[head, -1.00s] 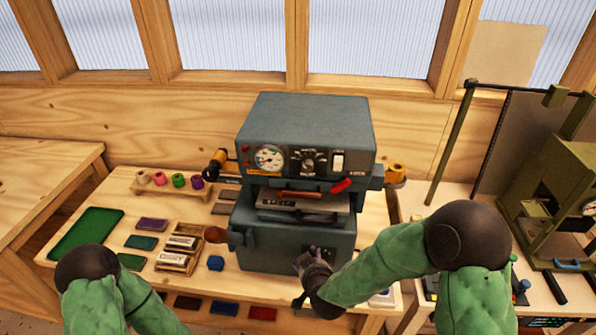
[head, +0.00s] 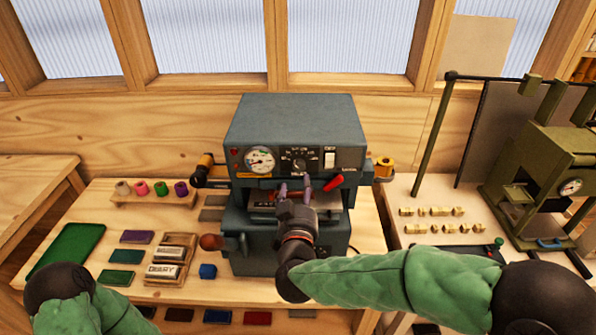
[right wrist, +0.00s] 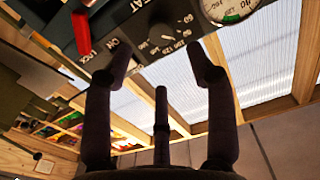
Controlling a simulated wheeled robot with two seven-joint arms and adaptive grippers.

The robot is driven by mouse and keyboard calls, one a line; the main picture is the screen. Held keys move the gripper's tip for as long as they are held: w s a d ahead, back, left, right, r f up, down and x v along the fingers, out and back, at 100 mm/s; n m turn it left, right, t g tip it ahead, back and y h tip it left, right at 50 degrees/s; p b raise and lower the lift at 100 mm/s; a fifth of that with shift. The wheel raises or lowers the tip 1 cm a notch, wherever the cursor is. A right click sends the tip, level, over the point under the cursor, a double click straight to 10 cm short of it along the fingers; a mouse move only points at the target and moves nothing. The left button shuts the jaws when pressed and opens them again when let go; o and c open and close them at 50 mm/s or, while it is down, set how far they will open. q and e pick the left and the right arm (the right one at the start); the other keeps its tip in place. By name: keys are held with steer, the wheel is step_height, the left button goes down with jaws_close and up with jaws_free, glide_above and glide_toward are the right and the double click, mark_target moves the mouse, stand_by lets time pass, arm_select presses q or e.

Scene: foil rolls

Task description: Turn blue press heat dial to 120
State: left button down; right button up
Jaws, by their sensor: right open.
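The blue-grey press (head: 295,125) stands on the wooden bench. Its heat dial (head: 299,165) is a dark knob on the front panel, between a round gauge (head: 260,160) and a white switch (head: 329,159). The dial also shows upside down in the right wrist view (right wrist: 162,38), with numbers around it; its exact setting is too small to tell. My right gripper (head: 294,187) is open and empty, just below and in front of the dial, its fingers apart from it. In the right wrist view its fingertips (right wrist: 155,65) spread to either side below the dial. My left gripper is not visible.
A red lever (head: 333,184) sticks out right of the right gripper. Spools (head: 140,188) stand on a rack at left, near a green tray (head: 65,248) and several coloured blocks. An olive machine (head: 540,175) and brass pieces (head: 432,212) are on the right bench.

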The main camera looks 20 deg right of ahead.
mark_target(299, 170)
steer(key=b+x, duration=0.1)
steer(key=x, duration=0.7)
steer(key=shift+w+f, duration=0.15)
steer(key=shift+w, duration=0.1)
jaws_close()
